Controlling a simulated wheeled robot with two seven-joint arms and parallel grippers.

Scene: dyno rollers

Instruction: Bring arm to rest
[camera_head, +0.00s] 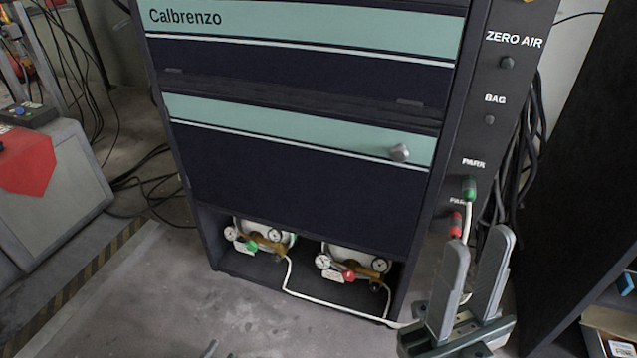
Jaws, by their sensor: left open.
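My right gripper (478,255) is at the lower right, in front of the dark side panel of the cabinet. Its two grey fingers point up and stand apart. A white hose hangs from a green connector (469,188) at the upper PARK label and passes behind or between these fingers; I cannot tell which. A red connector (456,224) sits below, at the lower PARK label, just above the left finger.
The Calbrenzo cabinet (300,190) fills the middle, with gas bottles, gauges (275,234) and valves in its bottom bay. A white hose (330,303) runs along the bay. A grey and red machine (50,190) stands left. Grey floor (150,290) is clear at lower left.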

